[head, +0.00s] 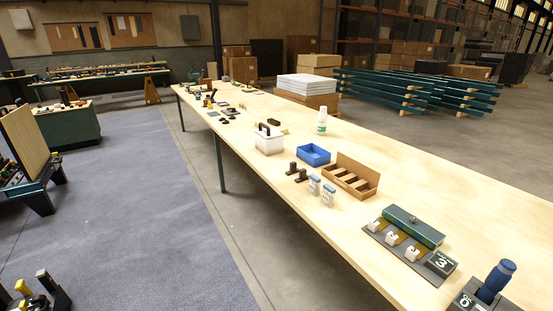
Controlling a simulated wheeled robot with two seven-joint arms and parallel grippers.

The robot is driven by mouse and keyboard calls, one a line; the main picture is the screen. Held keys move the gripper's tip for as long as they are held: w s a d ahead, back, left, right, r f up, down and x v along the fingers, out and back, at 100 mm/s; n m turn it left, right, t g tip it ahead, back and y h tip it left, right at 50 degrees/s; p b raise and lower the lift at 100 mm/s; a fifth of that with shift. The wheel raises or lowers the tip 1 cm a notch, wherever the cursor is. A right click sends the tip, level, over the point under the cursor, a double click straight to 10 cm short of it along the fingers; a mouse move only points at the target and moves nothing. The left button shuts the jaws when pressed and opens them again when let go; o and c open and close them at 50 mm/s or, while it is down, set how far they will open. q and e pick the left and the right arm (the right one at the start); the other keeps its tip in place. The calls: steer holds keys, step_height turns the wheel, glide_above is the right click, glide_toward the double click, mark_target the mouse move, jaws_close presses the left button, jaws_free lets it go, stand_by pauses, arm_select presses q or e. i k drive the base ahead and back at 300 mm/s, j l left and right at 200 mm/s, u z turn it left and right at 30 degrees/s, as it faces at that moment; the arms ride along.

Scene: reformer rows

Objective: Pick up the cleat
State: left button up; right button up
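No thing in view can be told for certain as the cleat. Two small black upright parts with flat feet stand side by side on the long wooden table, a rear one (293,168) and a front one (301,176); either may be a cleat, but they are too small to tell. They stand left of an open cardboard box with dividers (351,177) and behind two small white bottles with blue caps (320,190). Neither of my grippers shows in the head view.
The long table (440,185) has a blue bin (314,154), a white box with a black handle (269,140), a white bottle (322,121), a green bar fixture with white blocks (412,226) and a blue-knobbed device (497,280).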

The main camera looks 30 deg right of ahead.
mark_target(294, 169)
steer(key=i+z, duration=0.4)
steer(key=i+j+z, duration=0.25)
steer(key=i+z, duration=0.2)
steer(key=i+j+z, duration=0.4)
steer(key=i+l, duration=0.05)
steer(key=i, duration=0.05)
